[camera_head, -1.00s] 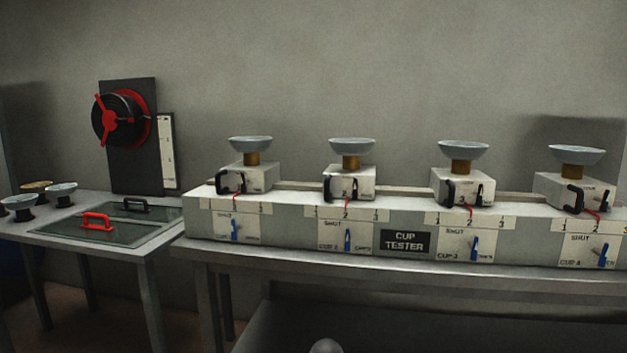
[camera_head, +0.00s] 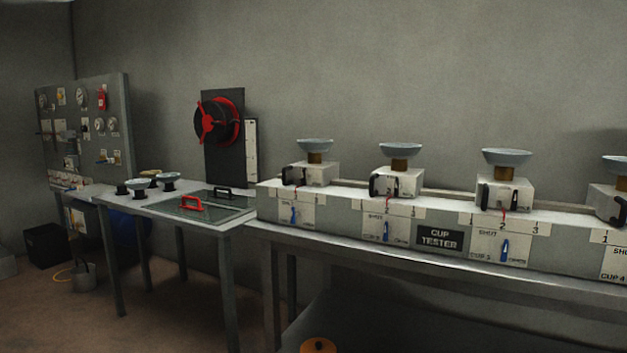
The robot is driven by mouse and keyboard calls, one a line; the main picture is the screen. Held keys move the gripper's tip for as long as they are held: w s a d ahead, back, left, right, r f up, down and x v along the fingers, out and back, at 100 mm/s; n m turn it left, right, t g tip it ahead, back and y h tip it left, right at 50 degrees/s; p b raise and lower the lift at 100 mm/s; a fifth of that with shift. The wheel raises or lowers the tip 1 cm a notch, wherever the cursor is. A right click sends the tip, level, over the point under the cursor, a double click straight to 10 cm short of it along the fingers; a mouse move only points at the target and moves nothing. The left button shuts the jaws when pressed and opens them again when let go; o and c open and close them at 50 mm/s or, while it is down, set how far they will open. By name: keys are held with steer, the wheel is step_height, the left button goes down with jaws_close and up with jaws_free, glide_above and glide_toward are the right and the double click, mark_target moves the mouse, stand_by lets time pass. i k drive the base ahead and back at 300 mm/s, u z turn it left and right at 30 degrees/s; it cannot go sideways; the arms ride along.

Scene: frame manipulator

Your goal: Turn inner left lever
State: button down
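The cup tester (camera_head: 340,218) is a long grey box on a bench, with a row of blue levers on white front plates. The far left lever (camera_head: 294,215) is at cup 1. The inner left lever (camera_head: 386,231) is on the cup 2 plate, left of the black CUP TESTER sign (camera_head: 440,238), and looks roughly upright. Another blue lever (camera_head: 504,250) is at cup 3, right of the sign. The cup 4 plate is cut off by the right edge, and its lever is not visible. My gripper is not in view.
A lower table (camera_head: 150,207) with small cups, a red handle (camera_head: 192,203) and a black handle stands left of the bench. A gauge panel (camera_head: 85,120), a black box (camera_head: 47,245) and a bucket (camera_head: 83,277) are farther left. Floor at lower left is open.

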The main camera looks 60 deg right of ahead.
mark_target(397, 186)
steer(key=u, duration=0.5)
steer(key=k, duration=1.35)
steer(key=z, duration=0.6)
steer(key=i, duration=1.4)
steer(key=u, duration=0.1)
